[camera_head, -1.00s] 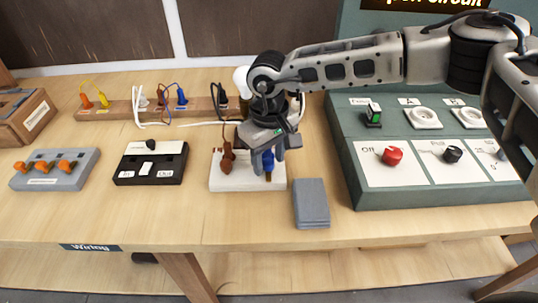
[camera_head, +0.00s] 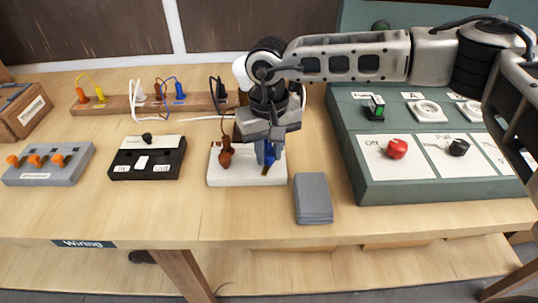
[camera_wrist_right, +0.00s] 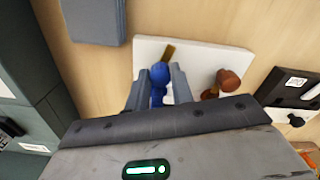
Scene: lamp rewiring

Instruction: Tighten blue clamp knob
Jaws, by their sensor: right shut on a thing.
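The blue clamp knob (camera_head: 269,153) stands on the right side of a white base block (camera_head: 225,178) in the head view. It also shows in the right wrist view (camera_wrist_right: 158,78), between the two grey fingers. My right gripper (camera_wrist_right: 159,88) points down over the base and is shut on the blue knob. In the head view the right gripper (camera_head: 266,150) partly covers the knob. A brown knob (camera_head: 225,158) stands on the left side of the same base, apart from the fingers. A small brass-coloured strip (camera_wrist_right: 168,54) sticks out beside the blue knob. My left gripper is not in view.
A grey block (camera_head: 313,198) lies right of the base. A black-and-white switch box (camera_head: 147,170) is to the left. The green panel (camera_head: 440,190) with red and black knobs stands on the right. A wooden strip with plugs (camera_head: 120,107) lies behind. The front table area is clear.

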